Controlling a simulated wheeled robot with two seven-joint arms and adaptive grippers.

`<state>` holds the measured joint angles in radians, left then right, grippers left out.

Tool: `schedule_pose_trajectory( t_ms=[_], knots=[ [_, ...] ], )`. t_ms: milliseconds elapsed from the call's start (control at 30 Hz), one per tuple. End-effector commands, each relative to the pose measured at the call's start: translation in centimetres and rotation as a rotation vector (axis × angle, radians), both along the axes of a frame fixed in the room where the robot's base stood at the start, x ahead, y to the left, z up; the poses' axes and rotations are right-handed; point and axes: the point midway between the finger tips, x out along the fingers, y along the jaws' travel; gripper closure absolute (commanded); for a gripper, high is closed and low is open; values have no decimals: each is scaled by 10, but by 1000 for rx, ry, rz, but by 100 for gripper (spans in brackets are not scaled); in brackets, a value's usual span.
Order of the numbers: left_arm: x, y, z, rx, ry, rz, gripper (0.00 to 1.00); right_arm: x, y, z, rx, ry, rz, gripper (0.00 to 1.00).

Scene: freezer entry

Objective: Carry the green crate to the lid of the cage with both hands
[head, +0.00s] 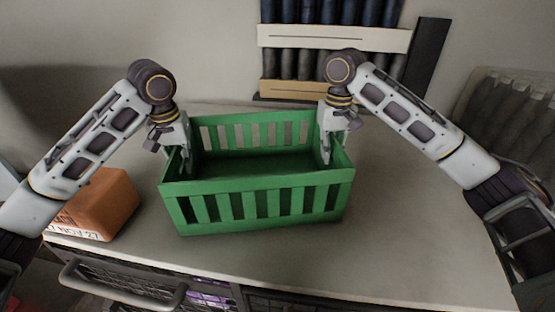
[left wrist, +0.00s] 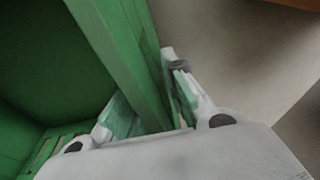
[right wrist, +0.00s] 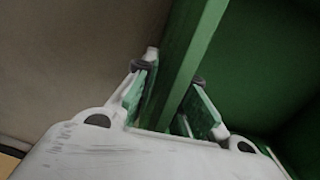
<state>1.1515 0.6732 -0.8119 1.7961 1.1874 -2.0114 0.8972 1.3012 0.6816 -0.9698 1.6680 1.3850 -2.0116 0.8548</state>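The green crate (head: 257,200) stands upright on the light grey counter in the middle of the head view, and looks empty. My left gripper (head: 180,152) is at its left end wall, with one finger inside and one outside. The left wrist view shows that wall (left wrist: 128,60) between the fingers, which look closed on it. My right gripper (head: 328,145) straddles the right end wall in the same way; the right wrist view shows the rim (right wrist: 190,50) between its fingers. The fingertips are partly hidden by the walls. I cannot tell for sure which thing is the cage lid.
An orange-brown box (head: 101,205) stands left of the crate. A dark wire-fronted unit with a grey handle (head: 120,290) is below the counter's front edge. A rack with dark tubes (head: 335,40) is at the back wall. The counter (head: 410,230) right of the crate is clear.

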Motion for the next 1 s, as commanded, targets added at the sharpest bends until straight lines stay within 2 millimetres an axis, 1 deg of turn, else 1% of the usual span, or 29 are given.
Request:
schedule_pose_trajectory(
  t_ms=[33,67,100,567,767,1000],
  knots=[
    [0,0,1,0,0,0,76,0,0,1,0,0,0,76],
    [0,0,1,-1,0,0,73,0,0,1,1,0,1,73],
    [0,0,1,-1,0,-1,72,0,0,1,1,0,1,72],
    [0,-1,3,-2,-2,-2,72,0,1,1,2,-1,2,72],
    [-1,-1,12,-1,-2,-3,72,0,1,1,2,-1,2,72],
    [-4,-1,28,-1,-4,-1,72,0,1,1,2,-1,2,72]
  ],
)
